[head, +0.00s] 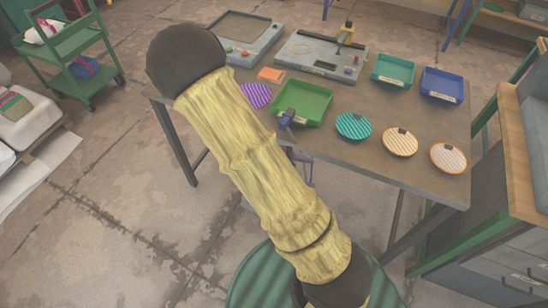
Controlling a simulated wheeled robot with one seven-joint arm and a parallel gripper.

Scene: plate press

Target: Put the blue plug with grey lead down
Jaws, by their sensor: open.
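A small dark blue piece with a grey part (287,119), perhaps the blue plug, shows at the front left corner of the green tray (322,119), just beside my yellow-sleeved arm. I cannot tell whether it rests on the tray rim or the table, and no lead can be made out for certain. My arm crosses the middle of the view and hides part of the table's front edge. My gripper cannot be made out.
The grey table (424,180) carries striped purple (257,95), teal (353,126), cream (400,142) and orange-rimmed white (448,157) discs. Behind are a press plate (325,58), an orange block (271,75), a teal tray (393,72) and a blue tray (441,85). A wooden-topped bench (520,150) stands right.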

